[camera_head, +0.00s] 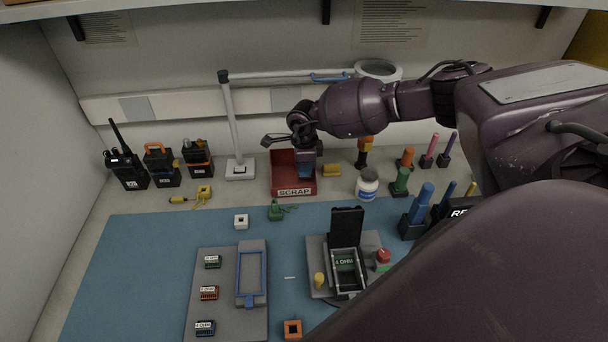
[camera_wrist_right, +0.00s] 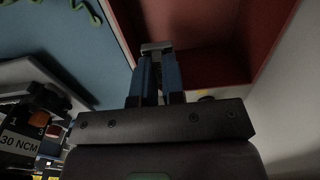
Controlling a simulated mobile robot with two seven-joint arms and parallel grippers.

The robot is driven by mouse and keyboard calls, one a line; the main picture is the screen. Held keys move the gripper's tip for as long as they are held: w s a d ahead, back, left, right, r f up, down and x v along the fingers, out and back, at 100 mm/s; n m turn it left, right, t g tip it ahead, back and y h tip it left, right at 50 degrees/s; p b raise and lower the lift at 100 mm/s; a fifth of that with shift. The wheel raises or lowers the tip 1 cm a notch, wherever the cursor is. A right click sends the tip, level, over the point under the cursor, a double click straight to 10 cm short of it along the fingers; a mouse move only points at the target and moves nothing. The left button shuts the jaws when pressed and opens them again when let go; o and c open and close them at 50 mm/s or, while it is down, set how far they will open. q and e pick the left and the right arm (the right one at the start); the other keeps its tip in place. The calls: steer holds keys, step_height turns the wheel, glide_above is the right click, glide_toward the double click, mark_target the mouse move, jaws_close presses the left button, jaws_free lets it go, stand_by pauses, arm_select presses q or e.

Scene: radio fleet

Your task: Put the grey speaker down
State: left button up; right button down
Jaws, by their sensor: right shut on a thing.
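My right gripper (camera_head: 306,162) reaches down over the red SCRAP bin (camera_head: 294,192), its blue fingers overlapping the bin's opening. In the right wrist view the two blue fingers (camera_wrist_right: 158,70) are close together, with a small grey piece (camera_wrist_right: 156,46), apparently the speaker, between their tips. That view shows the piece against the bin's red inside (camera_wrist_right: 205,65). The head view hides the piece behind the gripper, and I cannot tell whether it touches the bin floor. My left gripper is not in view.
A yellow block (camera_head: 332,170) and a white jar (camera_head: 367,184) stand right of the bin. Left of it are a lamp base (camera_head: 240,169) and several radios (camera_head: 197,157). A fixture with an open lid (camera_head: 346,224) stands on the blue mat (camera_head: 140,260), whose left part is clear.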

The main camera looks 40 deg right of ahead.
mark_target(304, 178)
steer(key=shift+f, duration=1.6)
steer(key=shift+f+b, duration=0.5)
steer(key=shift+f, duration=0.1)
steer(key=c, duration=1.2)
jaws_free()
steer(key=shift+r, duration=0.1)
step_height(304, 178, up, 13)
steer(key=shift+r+p, duration=0.1)
steer(key=shift+p, duration=0.35)
